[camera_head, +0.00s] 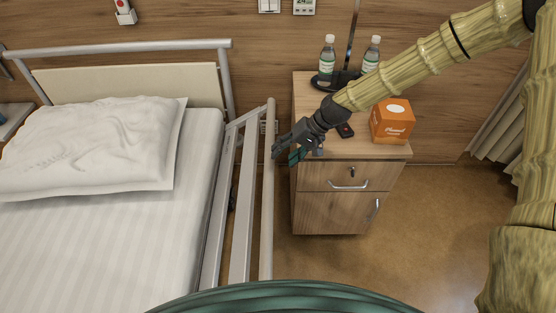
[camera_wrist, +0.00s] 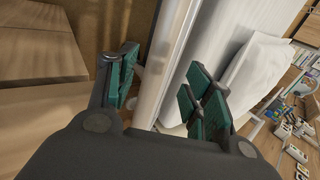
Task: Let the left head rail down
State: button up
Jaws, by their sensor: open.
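The head rail (camera_head: 267,200) stands raised along the bed's right side, its pale round top bar running lengthwise, with flatter bars beside it toward the mattress. My gripper (camera_head: 283,151) is open at the top bar, near its far end. The rail's lower parts and any latch are hidden.
The bed (camera_head: 90,240) with a white pillow (camera_head: 90,148) lies to the left. A wooden bedside cabinet (camera_head: 325,215) stands close right of the rail, carrying bottles (camera_head: 327,60), an orange box (camera_head: 392,121) and a dark remote (camera_head: 345,130). A narrow floor gap separates rail and cabinet.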

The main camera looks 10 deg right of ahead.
jog(key=shift+v, duration=2.15)
jog(key=shift+c, duration=0.3)
